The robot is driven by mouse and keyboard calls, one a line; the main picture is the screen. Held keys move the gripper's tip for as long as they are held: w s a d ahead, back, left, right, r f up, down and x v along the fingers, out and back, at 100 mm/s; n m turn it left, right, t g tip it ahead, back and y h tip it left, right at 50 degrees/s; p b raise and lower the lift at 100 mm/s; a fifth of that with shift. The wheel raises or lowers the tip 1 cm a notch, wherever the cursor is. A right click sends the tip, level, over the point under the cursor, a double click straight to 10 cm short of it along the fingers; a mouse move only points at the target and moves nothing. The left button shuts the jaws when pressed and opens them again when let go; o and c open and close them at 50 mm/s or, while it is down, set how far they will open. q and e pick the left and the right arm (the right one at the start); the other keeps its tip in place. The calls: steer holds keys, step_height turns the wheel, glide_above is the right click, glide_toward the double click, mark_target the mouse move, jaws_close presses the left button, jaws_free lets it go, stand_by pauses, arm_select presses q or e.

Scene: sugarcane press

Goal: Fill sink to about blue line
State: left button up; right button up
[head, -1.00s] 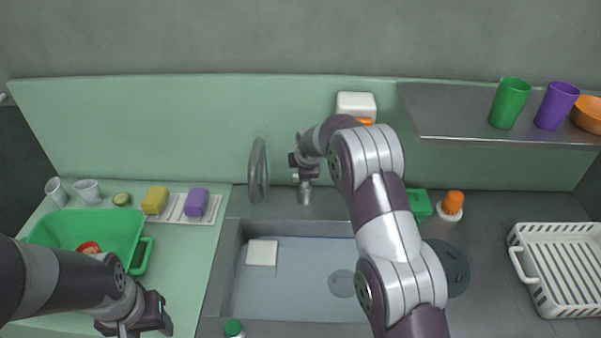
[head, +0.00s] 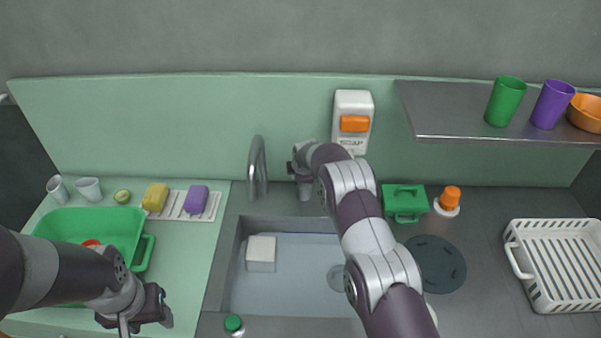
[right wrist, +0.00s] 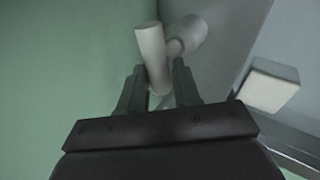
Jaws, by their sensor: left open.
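The grey sink (head: 225,270) is in the middle of the head view, with a pale blue-grey interior. A thin bluish line seems to run along its far wall; I cannot tell the water level. A white block (head: 260,255) is inside at the left. The curved faucet spout (head: 257,165) stands behind the sink. My right gripper (head: 304,172) is at the tap post to its right. In the right wrist view its fingers (right wrist: 158,85) are apart, with a pale tap lever (right wrist: 152,50) between and beyond them; contact is unclear. My left gripper (head: 148,318) is open over the left counter.
A green tub (head: 140,225), yellow sponge (head: 155,198) and purple sponge (head: 196,199) are at left. A soap dispenser (head: 352,110) is on the back wall. A green box (head: 404,203), orange-topped brush (head: 450,200), dark disc (head: 437,262) and white rack (head: 518,265) are at right.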

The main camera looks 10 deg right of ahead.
steer(key=shift+w+a+f+m+h+b, duration=0.15)
steer(key=shift+m+h+b, duration=0.2)
steer(key=shift+b, duration=0.7)
steer(key=shift+w+d+f+m+h+b, duration=0.15)
steer(key=shift+m+b, duration=0.3)
steer(key=shift+b, duration=0.55)
steer(key=shift+a+r+m+b, duration=0.15)
steer(key=shift+r+m+b, duration=0.05)
steer(key=shift+m+b, duration=0.1)
steer(key=shift+r, duration=0.35)
steer(key=o, duration=1)
steer(key=shift+c, duration=0.2)
steer(key=shift+f, duration=0.15)
steer(key=b+v, duration=0.2)
steer(key=v, duration=1)
steer(key=shift+a+r, duration=0.2)
steer(key=shift+r, duration=0.15)
